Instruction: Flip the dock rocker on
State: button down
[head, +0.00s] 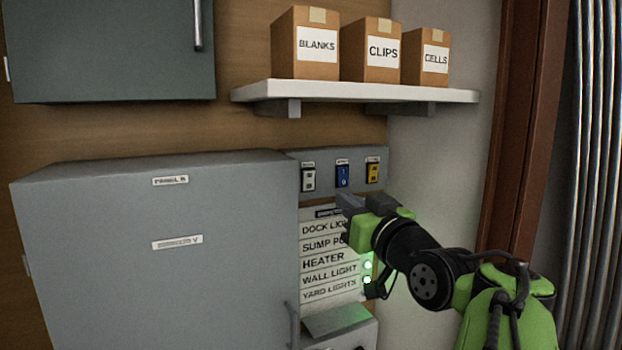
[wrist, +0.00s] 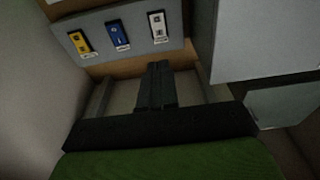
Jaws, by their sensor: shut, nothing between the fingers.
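Three rockers sit in a row on a grey strip: a white rocker (head: 308,180), a blue rocker (head: 342,177) and a yellow rocker (head: 373,172). The small labels by them are too blurred to read, so I cannot tell which is the dock rocker. In the wrist view the order is reversed: yellow rocker (wrist: 79,42), blue rocker (wrist: 117,36), white rocker (wrist: 157,27). My gripper (head: 345,204) is shut and empty, just below the strip in the head view. In the wrist view my gripper (wrist: 158,68) points toward the white rocker, apart from it.
A large grey cabinet (head: 150,285) juts out left of the strip. A label list (head: 318,265) with DOCK LIGHT lies below, partly hidden by my arm. A shelf (head: 350,93) with boxes hangs above. Green lamps (head: 367,272) glow beside the list.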

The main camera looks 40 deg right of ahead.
aim_at(310, 173)
jog(key=p+x, duration=0.4)
jog(key=x, duration=0.8)
jog(key=shift+r, duration=0.2)
jog(key=shift+w+d+p, duration=0.15)
jog(key=shift+w+p, duration=0.2)
jog(key=shift+w, duration=0.05)
